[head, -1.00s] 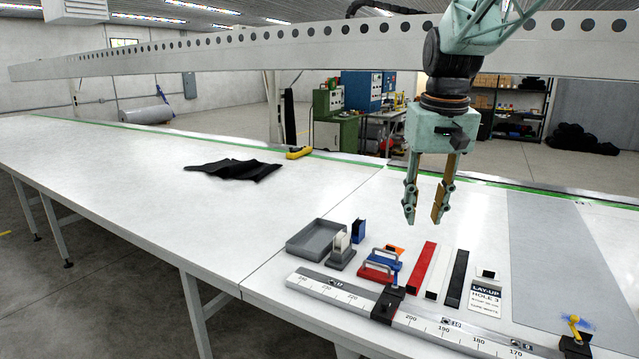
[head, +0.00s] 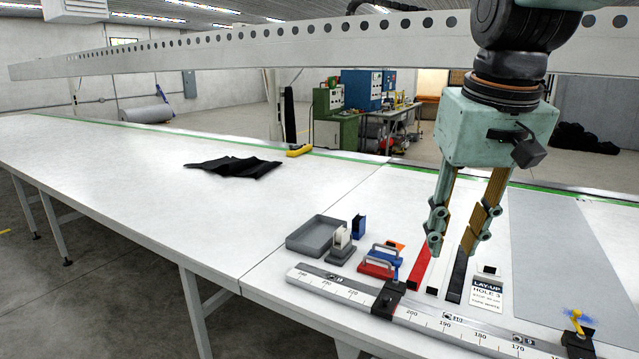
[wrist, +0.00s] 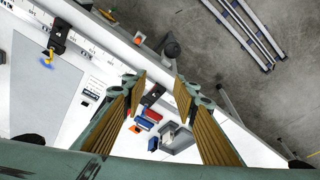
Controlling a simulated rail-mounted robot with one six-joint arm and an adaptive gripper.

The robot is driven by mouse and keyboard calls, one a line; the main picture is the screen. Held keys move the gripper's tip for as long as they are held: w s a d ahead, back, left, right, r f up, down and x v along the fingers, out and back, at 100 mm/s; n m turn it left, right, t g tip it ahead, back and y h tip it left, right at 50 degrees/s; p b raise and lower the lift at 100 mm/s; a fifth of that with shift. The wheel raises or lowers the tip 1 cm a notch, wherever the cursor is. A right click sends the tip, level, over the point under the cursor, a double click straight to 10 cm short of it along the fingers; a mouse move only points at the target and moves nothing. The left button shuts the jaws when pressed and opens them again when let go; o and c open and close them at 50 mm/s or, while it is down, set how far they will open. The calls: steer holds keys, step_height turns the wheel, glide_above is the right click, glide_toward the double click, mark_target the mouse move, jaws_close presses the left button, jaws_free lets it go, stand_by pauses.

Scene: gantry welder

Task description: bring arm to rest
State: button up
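My gripper (head: 456,240) hangs fingers-down above the white table (head: 110,165), over the area of the coloured strips in the head view. Its two fingers are apart with nothing between them, and it is open. In the wrist view my gripper (wrist: 161,88) also shows spread fingers, with the table and small items well below. The fingers hide parts of the red strip (head: 422,268) and the black strip (head: 457,278) in the head view.
A ruler rail (head: 345,290) with black stops runs along the front edge. A grey tray (head: 318,235), tape dispenser (head: 341,245), red-and-blue clamps (head: 380,260) and a lay-up card (head: 486,294) stand near it. Black cloth (head: 232,167) lies farther left; the table's left stretch is largely clear.

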steer(key=s+f+b, duration=0.1)
steer(key=s+f, duration=0.2)
steer(key=s, duration=0.8)
steer(key=s+a+f+t+b, duration=0.1)
steer(key=s+f, duration=0.3)
steer(key=s, duration=0.7)
steer(key=shift+s+f, duration=0.15)
steer(key=shift+f, duration=0.15)
